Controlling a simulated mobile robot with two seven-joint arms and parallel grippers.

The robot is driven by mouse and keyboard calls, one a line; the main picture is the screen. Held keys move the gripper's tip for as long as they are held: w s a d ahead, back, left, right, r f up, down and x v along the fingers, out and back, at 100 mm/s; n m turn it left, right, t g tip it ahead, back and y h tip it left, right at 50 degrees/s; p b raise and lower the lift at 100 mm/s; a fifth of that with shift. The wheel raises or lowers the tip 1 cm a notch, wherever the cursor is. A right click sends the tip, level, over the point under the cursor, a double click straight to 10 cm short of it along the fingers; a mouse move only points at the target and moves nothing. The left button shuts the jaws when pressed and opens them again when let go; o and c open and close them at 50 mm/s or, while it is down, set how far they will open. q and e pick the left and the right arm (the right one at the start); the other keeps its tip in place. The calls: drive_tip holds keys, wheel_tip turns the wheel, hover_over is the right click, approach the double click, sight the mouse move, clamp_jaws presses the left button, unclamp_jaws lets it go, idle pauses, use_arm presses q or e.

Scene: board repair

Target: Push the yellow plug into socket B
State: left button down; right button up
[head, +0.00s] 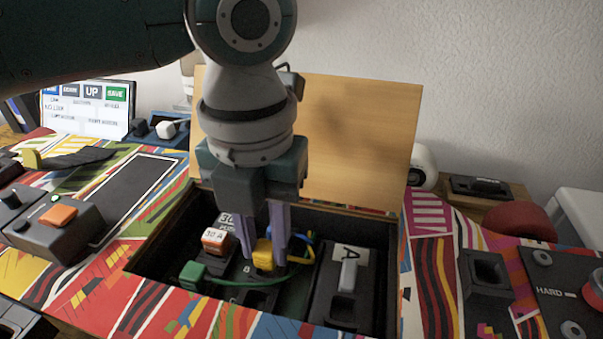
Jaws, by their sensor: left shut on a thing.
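The yellow plug (263,257) is between the purple fingertips of my left gripper (265,250), inside the open recess (160,252) in the board. The gripper points down and is shut on the plug. A blue and yellow wire (303,246) shows just right of the fingers. A dark block (256,299) lies just in front of the plug. I can read no letter B, and the fingers hide part of the recess, so I cannot tell which socket is B or whether the plug touches one. My right gripper is not in view.
A green plug (193,273) trails a green wire across the recess floor. An orange and white 30 A fuse (214,240) stands behind it. A lever unit marked A (347,276) is at right. The raised wooden lid (358,135) blocks the back.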

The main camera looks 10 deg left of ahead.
use_arm(q)
drive_tip(key=shift+f, duration=0.15)
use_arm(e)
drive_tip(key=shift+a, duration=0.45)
use_arm(q)
drive_tip(key=shift+f, duration=0.5)
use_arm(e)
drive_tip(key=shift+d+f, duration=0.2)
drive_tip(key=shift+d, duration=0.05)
use_arm(q)
drive_tip(key=shift+c, duration=1.5)
unclamp_jaws()
drive_tip(key=shift+r, duration=0.2)
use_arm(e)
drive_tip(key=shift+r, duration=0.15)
